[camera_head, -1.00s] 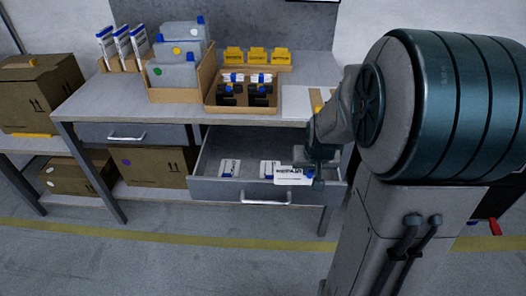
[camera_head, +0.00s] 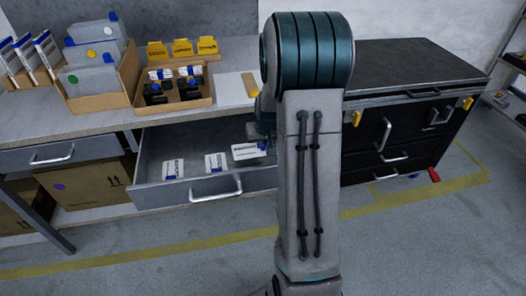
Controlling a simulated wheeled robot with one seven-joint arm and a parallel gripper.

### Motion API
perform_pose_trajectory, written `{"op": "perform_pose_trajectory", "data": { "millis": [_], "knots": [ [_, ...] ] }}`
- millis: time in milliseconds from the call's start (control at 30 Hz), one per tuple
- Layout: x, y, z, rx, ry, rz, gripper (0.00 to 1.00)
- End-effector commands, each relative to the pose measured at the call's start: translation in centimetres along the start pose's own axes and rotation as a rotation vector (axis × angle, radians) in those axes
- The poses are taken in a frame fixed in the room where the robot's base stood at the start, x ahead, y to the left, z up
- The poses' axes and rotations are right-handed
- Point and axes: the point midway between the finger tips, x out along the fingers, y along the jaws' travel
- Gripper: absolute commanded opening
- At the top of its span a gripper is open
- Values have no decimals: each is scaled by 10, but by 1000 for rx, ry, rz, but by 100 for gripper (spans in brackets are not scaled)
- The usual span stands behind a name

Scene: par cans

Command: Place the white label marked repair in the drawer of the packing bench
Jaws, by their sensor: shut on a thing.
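A white label with dark print and a blue patch (camera_head: 249,150) is at the right of the open drawer (camera_head: 160,190). Its print is too small to read surely. My gripper (camera_head: 262,138) is shut on this label at its right end, and my arm partly hides the fingers. I cannot tell whether the label touches the drawer floor. Two other white labels with blue ends, one at the left (camera_head: 173,168) and one in the middle (camera_head: 216,162), lie in the drawer. The drawer belongs to the packing bench (camera_head: 110,118) and is pulled out.
On the bench stand a box of grey containers (camera_head: 100,70), a tray of black devices (camera_head: 180,95) and yellow signs (camera_head: 182,48). A closed drawer (camera_head: 55,155) is at the left. A black cabinet (camera_head: 400,140) stands right of my arm. The floor in front is clear.

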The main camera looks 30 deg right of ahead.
Motion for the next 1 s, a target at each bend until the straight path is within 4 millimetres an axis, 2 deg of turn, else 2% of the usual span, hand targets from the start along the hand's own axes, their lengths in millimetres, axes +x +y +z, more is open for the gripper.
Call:
{"op": "perform_pose_trajectory", "data": {
  "millis": [300, 700, 733, 800, 1000],
  "knots": [
    [35, 0, 15, 2, -3, -1, 0],
    [42, 0, 17, 1, 0, 0, 0],
    [40, 0, 16, 0, 0, 0, 19],
    [40, 0, 16, 0, 0, 0, 35],
    [40, 0, 16, 0, 0, 0, 35]
  ]
}}
